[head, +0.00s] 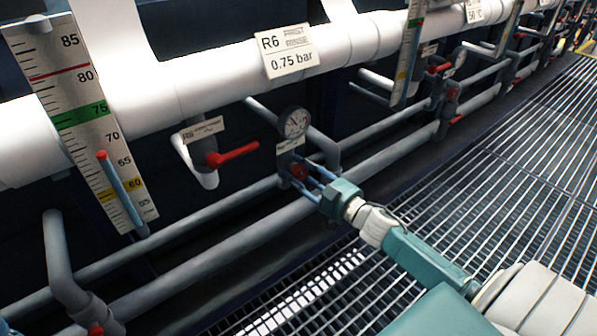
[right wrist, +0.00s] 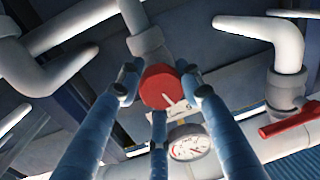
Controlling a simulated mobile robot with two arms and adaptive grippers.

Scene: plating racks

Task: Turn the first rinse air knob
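A small red round knob (head: 299,171) sits on the pipework just under a round pressure gauge (head: 293,122). In the right wrist view the knob (right wrist: 160,88) has a white pointer line slanting to the lower right. My right gripper (head: 306,184) reaches in from the lower right. Its blue fingers (right wrist: 160,92) stand around the knob, one on each side and one at the gauge side. The fingertips are very close to the knob's edge; I cannot tell whether they press on it. My left gripper is not in view.
A red lever valve (head: 232,155) is left of the knob. A white pipe carries an R6 first rinse sign (head: 287,50) reading 0.75 bar. A level scale (head: 85,120) stands at the left. Grey pipes (head: 230,235) run below. Metal grating (head: 500,170) covers the floor.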

